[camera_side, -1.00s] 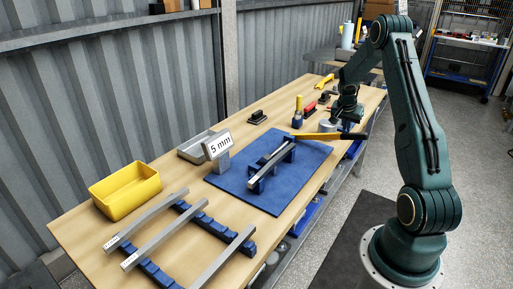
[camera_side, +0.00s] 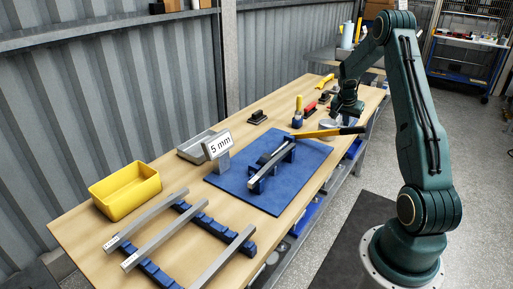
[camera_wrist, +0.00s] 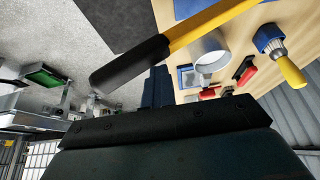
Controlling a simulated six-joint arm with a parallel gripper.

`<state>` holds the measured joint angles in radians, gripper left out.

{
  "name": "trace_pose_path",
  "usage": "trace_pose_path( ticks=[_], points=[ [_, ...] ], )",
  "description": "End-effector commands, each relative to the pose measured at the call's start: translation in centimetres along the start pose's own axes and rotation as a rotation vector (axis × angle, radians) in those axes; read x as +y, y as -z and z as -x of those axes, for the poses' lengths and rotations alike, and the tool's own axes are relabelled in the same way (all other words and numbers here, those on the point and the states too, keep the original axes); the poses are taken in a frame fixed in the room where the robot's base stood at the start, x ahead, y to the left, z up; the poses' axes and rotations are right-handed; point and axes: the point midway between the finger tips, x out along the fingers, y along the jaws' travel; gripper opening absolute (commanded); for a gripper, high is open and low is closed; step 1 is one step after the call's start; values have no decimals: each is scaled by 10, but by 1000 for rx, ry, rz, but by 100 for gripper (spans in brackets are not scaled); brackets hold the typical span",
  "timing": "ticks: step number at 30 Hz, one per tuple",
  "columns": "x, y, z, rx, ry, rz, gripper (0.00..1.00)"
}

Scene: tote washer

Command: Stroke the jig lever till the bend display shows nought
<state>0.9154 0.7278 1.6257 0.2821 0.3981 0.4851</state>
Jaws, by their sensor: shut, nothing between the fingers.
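The jig lever (camera_side: 318,133) is a yellow bar with a black grip. It sticks out to the right from the blue jig (camera_side: 262,178), which holds a grey metal bar (camera_side: 268,160). The bend display (camera_side: 217,145) reads "5 mm". My gripper (camera_side: 343,121) is by the lever's grip end, its tips partly hidden in the side view. In the wrist view my gripper (camera_wrist: 156,82) is shut and empty, its fingers right at the lever's black grip (camera_wrist: 130,65). I cannot tell whether they touch it.
A blue mat (camera_side: 228,182) lies under the jig. Grey bars (camera_side: 160,232) rest on blue racks at the front, near a yellow bin (camera_side: 126,187) and a grey tray (camera_side: 193,150). A yellow-handled brush (camera_side: 298,108) and a red-topped tool (camera_side: 310,108) stand beyond the lever.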

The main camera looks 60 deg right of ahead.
Motion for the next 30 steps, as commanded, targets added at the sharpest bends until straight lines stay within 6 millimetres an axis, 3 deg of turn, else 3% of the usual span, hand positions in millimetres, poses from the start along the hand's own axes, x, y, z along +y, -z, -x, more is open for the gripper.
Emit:
trace_pose_path(
  ticks=[6,30],
  points=[
    [9,3,9,-13,-23,-7,0],
    [9,28,56,-7,-23,-11,0]
  ],
)
